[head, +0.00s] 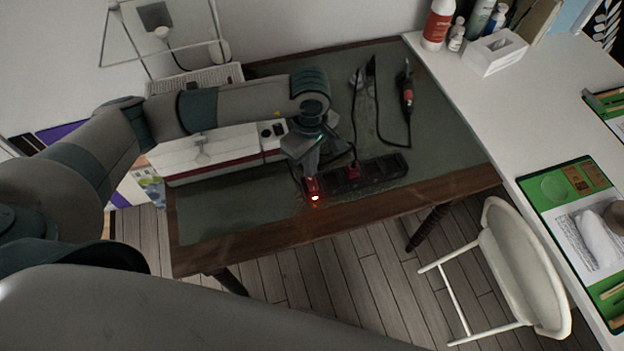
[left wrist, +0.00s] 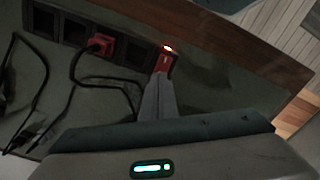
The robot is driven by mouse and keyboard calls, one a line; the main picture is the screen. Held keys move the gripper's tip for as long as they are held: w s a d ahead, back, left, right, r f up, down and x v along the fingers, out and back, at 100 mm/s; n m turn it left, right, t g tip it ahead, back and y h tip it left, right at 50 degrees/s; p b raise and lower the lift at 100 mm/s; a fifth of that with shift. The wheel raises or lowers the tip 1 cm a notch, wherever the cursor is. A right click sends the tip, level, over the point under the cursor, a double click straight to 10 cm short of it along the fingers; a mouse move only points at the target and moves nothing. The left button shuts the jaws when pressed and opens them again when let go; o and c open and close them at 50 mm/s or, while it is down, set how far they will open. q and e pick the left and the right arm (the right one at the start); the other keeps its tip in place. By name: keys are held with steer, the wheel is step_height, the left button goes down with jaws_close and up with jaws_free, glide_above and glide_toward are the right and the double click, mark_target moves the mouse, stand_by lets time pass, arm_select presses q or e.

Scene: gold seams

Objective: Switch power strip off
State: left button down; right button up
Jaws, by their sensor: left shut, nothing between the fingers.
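The black power strip (head: 375,172) lies on the dark table near its front edge. Its red switch (head: 313,187) at the left end glows. A red plug sits in one socket of the strip, with a black cord. My left gripper (head: 308,172) points down over the switch end, its fingers shut with nothing between them. In the left wrist view the closed fingertips (left wrist: 159,77) are right by the lit red switch (left wrist: 166,62); I cannot tell whether they touch it. The strip's sockets (left wrist: 75,32) run off to the left there. My right gripper is not in view.
A red-and-black tool (head: 407,92) with a cord lies at the back of the table (head: 440,150). A white and red machine (head: 215,150) stands at the left. A white chair (head: 520,265) and a white desk (head: 500,110) are at the right.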

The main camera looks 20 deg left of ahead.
arm_select(q)
steer(key=shift+r+p, duration=0.65)
steer(key=shift+r, duration=1.5)
